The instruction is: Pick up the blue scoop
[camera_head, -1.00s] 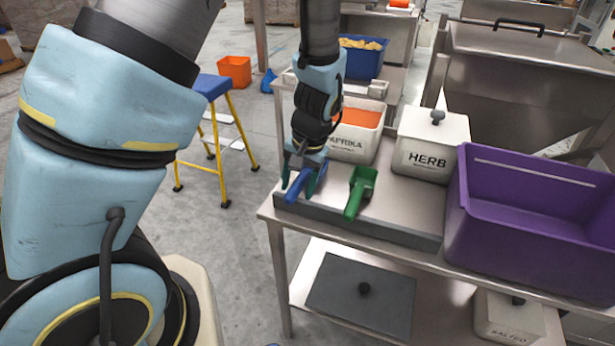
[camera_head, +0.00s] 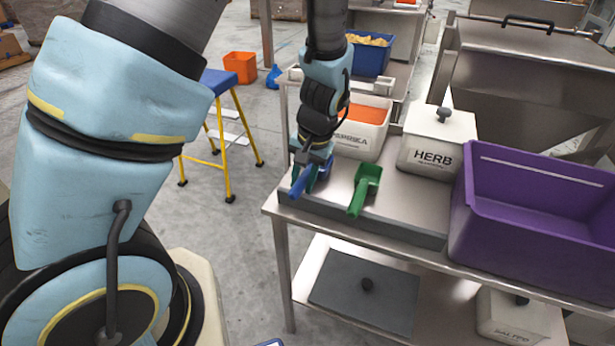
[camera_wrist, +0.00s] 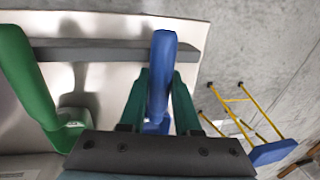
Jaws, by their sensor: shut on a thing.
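The blue scoop (camera_head: 298,186) is at the left end of the steel table, its handle pointing to the front. My gripper (camera_head: 312,178) is shut on it from above. In the wrist view the blue scoop (camera_wrist: 162,75) runs between the two green fingers of my gripper (camera_wrist: 160,95), which hide part of it. Whether the scoop is clear of the table I cannot tell. A green scoop (camera_head: 364,188) lies just to the right, apart from my gripper; it also shows at the left of the wrist view (camera_wrist: 35,85).
A white tub of orange powder (camera_head: 362,135) and a lidded HERB tub (camera_head: 436,140) stand behind the scoops. A purple crate (camera_head: 540,235) fills the table's right side. A blue-topped yellow stool (camera_head: 218,80) stands on the floor to the left.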

